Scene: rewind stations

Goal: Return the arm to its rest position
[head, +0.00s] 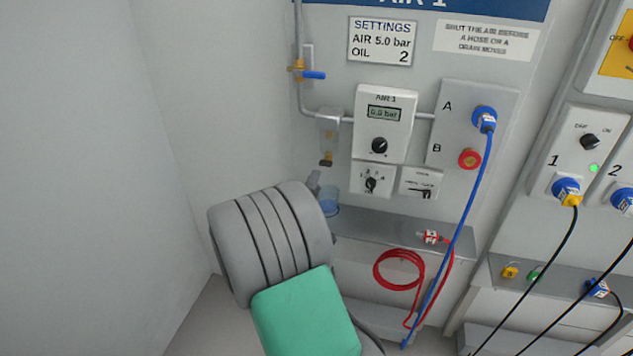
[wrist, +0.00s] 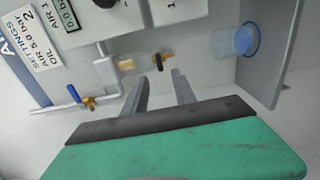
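My arm (head: 272,240) reaches up in the lower middle of the head view, with a ribbed grey section and a green section, in front of the left end of the air station. In the wrist view the two grey fingers of my gripper (wrist: 161,78) stand apart with nothing between them. The gripper is open and empty, facing the panel and touching nothing that I can see. In the head view the fingers are mostly hidden behind my arm.
A blue cup (head: 329,203) stands by the shelf (head: 365,228), close to my arm; the cup also shows in the wrist view (wrist: 240,40). A red coiled hose (head: 398,270) and a blue hose (head: 466,220) hang at right. The wall at left is bare.

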